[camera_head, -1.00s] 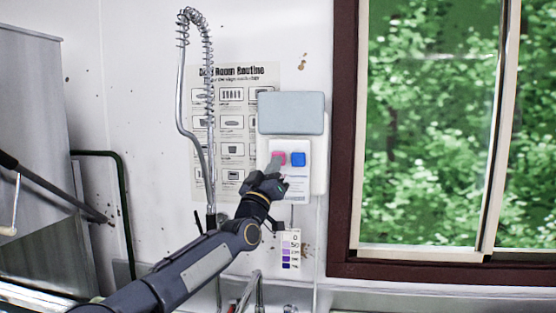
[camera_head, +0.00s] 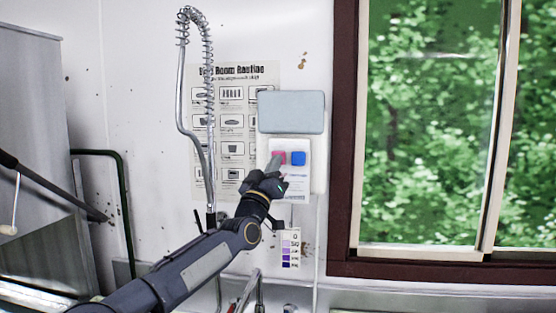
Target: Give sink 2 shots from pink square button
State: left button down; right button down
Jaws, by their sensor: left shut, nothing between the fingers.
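The dispenser panel (camera_head: 301,176) is a white box on the wall with a grey-blue top. The pink square button (camera_head: 280,157) sits on it, left of a blue button (camera_head: 298,158). My left gripper (camera_head: 272,164) is shut and empty, with its fingertips at the pink button, covering its lower left part. I cannot tell whether the tips touch it or the button is pressed in. The sink (camera_head: 340,297) shows only as a metal edge at the bottom. My right gripper is not in view.
A coiled spray hose (camera_head: 209,80) hangs left of the panel, before a wall poster (camera_head: 232,120). A graded colour strip (camera_head: 290,249) is below the panel. A tap (camera_head: 248,290) stands at the bottom. A brown-framed window (camera_head: 343,130) is at the right.

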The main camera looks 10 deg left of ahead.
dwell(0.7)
pick_arm(q)
jog(key=shift+w, duration=0.45)
jog(key=shift+w+p, duration=0.75)
jog(key=shift+p, duration=0.05)
dwell(0.7)
jog(key=s+b, duration=0.2)
jog(key=b, duration=0.1)
jog(key=shift+f, duration=0.2)
jog(key=shift+s+r, duration=0.15)
dwell(0.4)
